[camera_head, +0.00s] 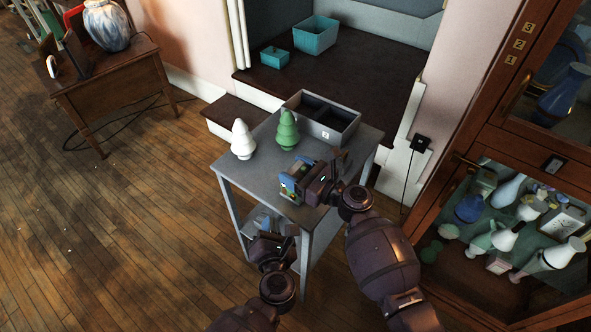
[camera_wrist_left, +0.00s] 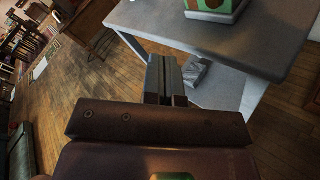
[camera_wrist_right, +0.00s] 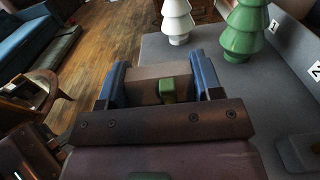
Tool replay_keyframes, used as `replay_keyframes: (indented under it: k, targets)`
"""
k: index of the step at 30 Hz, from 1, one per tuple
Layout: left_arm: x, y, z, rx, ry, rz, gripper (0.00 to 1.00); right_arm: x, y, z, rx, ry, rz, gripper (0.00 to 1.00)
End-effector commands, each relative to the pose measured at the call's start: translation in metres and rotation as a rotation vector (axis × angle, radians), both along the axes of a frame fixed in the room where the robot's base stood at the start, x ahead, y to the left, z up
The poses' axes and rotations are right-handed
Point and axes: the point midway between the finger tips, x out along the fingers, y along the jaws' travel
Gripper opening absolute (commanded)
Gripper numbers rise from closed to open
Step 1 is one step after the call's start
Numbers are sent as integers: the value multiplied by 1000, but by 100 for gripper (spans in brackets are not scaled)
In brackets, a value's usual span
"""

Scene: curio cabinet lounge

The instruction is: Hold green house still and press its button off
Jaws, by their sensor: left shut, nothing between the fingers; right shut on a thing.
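The small green house (camera_head: 289,187) stands at the table's front corner. My right gripper (camera_head: 301,181) is shut on it from the right side. In the right wrist view its grey-brown body (camera_wrist_right: 148,84) lies between the blue fingers, with a green block (camera_wrist_right: 168,90) on its near side. I cannot tell whether that block is the button. The left wrist view shows only the lower part of the house (camera_wrist_left: 213,14) at its top edge. My left gripper (camera_wrist_left: 167,78) is shut and empty, below and in front of the tabletop, apart from the house.
The grey table (camera_head: 240,174) also holds a white tree (camera_head: 242,140), a green tree (camera_head: 287,130) and a divided grey box (camera_head: 335,125). A lower shelf sits under the tabletop. A glass cabinet (camera_head: 470,150) stands at the right. The wooden floor at the left is open.

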Motion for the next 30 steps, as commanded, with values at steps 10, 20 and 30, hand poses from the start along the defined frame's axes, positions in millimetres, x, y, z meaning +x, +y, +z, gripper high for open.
replay_keyframes:
  k: [10,20,30]
  targets:
    - [33,-24,0,1,-1,0,0,0,0,0,0,0,0,17]
    - [45,-32,0,3,-1,0,0,0,0,0,0,0,0,17]
    - [45,-32,0,2,-1,0,0,0,0,0,0,0,0,17]
